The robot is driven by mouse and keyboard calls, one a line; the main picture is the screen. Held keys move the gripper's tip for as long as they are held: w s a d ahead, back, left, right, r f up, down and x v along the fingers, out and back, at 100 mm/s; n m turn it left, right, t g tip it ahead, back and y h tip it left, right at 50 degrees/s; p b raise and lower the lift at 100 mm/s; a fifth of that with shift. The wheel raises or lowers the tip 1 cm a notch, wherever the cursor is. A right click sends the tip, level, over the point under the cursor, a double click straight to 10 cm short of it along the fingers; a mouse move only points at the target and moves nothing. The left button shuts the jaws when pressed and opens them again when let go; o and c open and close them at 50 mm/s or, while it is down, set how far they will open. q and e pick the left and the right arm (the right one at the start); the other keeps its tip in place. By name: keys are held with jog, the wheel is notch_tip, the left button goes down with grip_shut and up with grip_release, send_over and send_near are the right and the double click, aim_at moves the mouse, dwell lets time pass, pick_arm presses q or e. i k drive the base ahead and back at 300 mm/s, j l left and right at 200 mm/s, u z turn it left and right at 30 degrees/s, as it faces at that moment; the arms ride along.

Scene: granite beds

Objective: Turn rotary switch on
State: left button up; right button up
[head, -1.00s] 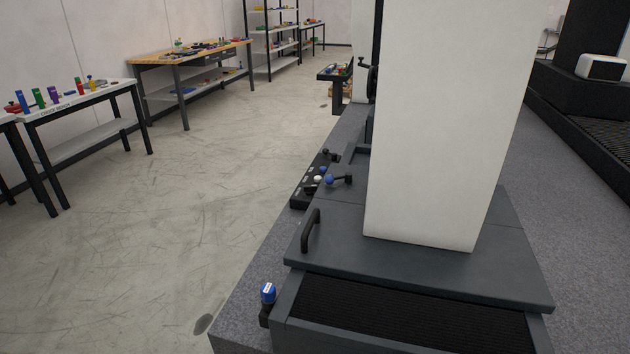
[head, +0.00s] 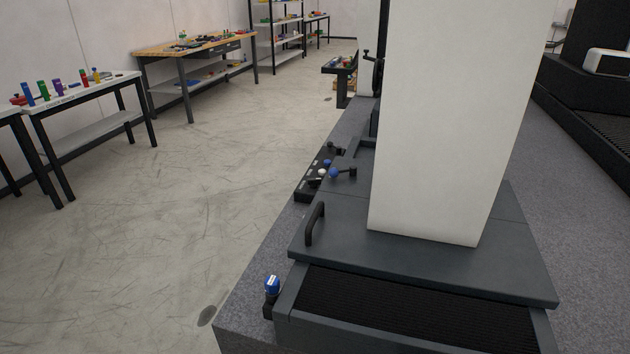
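A small device with a blue top and a white label (head: 272,285) sits on a black base at the front left edge of the granite bed (head: 240,325). It may be the rotary switch; its setting is too small to read. Farther back, a black control panel (head: 314,180) carries a white knob (head: 322,172), and a blue knob (head: 333,173) with a black lever shows beside it. Neither of my grippers shows in the head view.
A tall white column (head: 455,120) stands on a dark grey machine carriage with a black handle (head: 315,223) and a ribbed black cover (head: 400,312). Open concrete floor (head: 170,230) lies left of the bed. A white table (head: 75,103) and a wooden-topped bench (head: 195,46) stand along the left wall.

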aim_at(313, 182)
jog(key=i+j+u, duration=0.1)
jog(key=j+u, duration=0.25)
jog(key=i+j+u, duration=0.2)
jog(key=j+u, duration=0.15)
jog(key=j, duration=0.2)
jog(key=i+j+u, duration=0.2)
jog(key=j+u, duration=0.15)
jog(key=i+j+u, duration=0.25)
jog(key=u, duration=0.15)
jog(key=i+j, duration=0.25)
jog(key=i, duration=0.2)
jog(key=i+j+u, duration=0.15)
jog(key=i+j, duration=0.15)
jog(key=i, duration=0.15)
jog(key=i+z, duration=0.25)
jog(key=z, duration=0.15)
jog(key=i+z, duration=0.2)
jog(key=z, duration=0.2)
jog(key=i+z, duration=0.25)
jog(key=z, duration=0.15)
